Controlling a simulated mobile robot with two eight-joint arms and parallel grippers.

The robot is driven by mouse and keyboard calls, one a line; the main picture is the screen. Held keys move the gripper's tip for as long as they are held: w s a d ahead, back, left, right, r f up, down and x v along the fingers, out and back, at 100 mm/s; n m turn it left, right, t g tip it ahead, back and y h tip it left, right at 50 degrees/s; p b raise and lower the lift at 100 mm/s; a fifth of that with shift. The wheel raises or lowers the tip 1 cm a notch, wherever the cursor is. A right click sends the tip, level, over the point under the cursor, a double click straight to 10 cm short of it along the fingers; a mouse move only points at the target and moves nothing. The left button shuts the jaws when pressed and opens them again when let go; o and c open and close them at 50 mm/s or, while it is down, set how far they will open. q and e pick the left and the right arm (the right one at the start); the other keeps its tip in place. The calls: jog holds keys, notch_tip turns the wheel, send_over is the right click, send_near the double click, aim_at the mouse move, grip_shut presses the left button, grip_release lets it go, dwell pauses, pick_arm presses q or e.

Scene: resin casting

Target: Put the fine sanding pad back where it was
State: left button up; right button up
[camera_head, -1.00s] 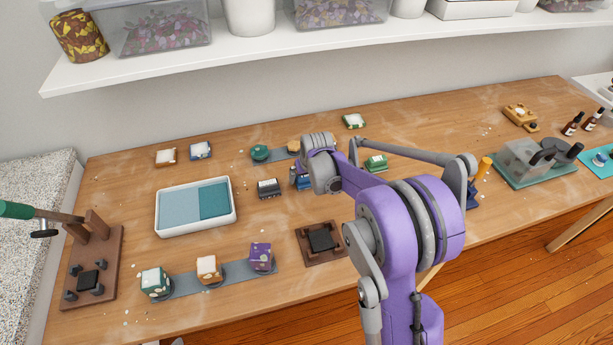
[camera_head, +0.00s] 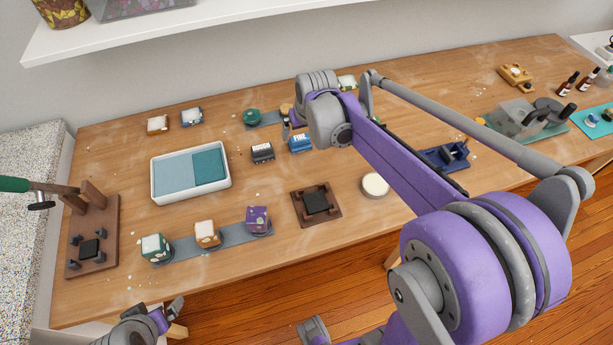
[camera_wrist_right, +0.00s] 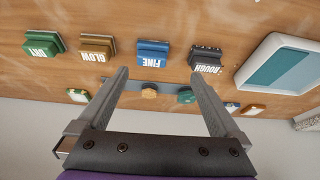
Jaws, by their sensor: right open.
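The fine sanding pad is a blue block marked FINE (camera_head: 300,144) on the wooden table, right of the dark rough pad (camera_head: 262,152). In the right wrist view the blue fine pad (camera_wrist_right: 153,55) sits beyond the fingertips, between the rough pad (camera_wrist_right: 206,61) and the brown-orange glow pad (camera_wrist_right: 96,47).
A green dry pad (camera_wrist_right: 44,45) stands beyond the glow pad. A grey strip with a green knob (camera_head: 252,116) lies behind the pads. A white tray (camera_head: 153,190) is left, a dark block on a brown base (camera_head: 333,215) in front. My right arm covers the table's right middle.

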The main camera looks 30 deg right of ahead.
jog(key=s+a+f, duration=0.1)
jog(key=s+a, duration=0.3)
jog(key=s, duration=0.3)
jog(key=s+a+f+n, duration=0.1)
jog(key=s+a, duration=0.3)
jog(key=s, duration=0.4)
jog(key=s+a+f+n+y, duration=0.1)
jog(key=s+a+f, duration=0.1)
jog(key=s+a, duration=0.2)
jog(key=s, duration=0.3)
jog(key=shift+s+f+t, duration=0.25)
jog(key=shift+s+t, duration=0.1)
jog(key=shift+t, duration=0.05)
